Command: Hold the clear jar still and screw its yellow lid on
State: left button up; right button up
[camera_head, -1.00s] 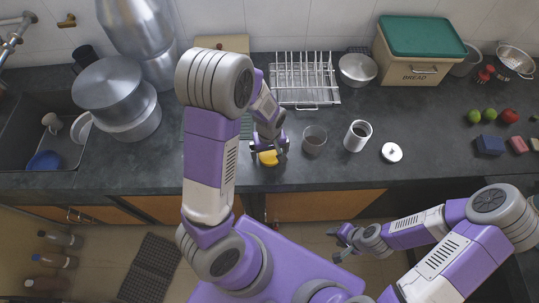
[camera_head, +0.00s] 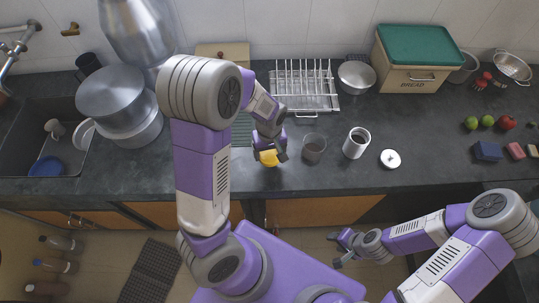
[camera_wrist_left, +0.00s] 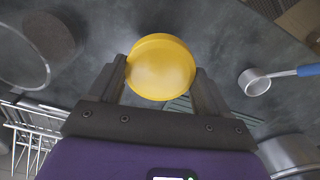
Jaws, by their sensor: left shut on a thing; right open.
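The yellow lid (camera_head: 269,158) is held between the fingers of my left gripper (camera_head: 270,154), just left of the clear jar. In the left wrist view the lid (camera_wrist_left: 160,68) fills the space between the two fingertips. The clear jar (camera_head: 314,148) stands upright on the counter with dark contents low inside and its top open. Its round rim and dark contents (camera_wrist_left: 54,36) show at the upper left of the left wrist view. My right gripper (camera_head: 346,246) is open and empty, in front of the counter's edge and well away from the jar.
A white canister with dark contents (camera_head: 356,143) and a white lid (camera_head: 390,158) stand right of the jar. A dish rack (camera_head: 305,88) is behind. Large steel pots (camera_head: 118,98) stand left. A steel cup with a blue handle (camera_wrist_left: 254,82) shows in the wrist view. Counter in front is clear.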

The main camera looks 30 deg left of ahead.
aim_at(270, 153)
pick_arm(q)
notch_tip(270, 153, up, 5)
jog(key=shift+r+p, duration=0.1)
jog(key=shift+p, duration=0.45)
jog(key=w+d+f+m, duration=0.2)
jog(key=d+m, duration=0.3)
jog(key=m, duration=0.3)
jog(key=shift+w+d+f+m, duration=0.25)
jog(key=shift+w+f+m, duration=0.1)
jog(key=shift+f, duration=0.15)
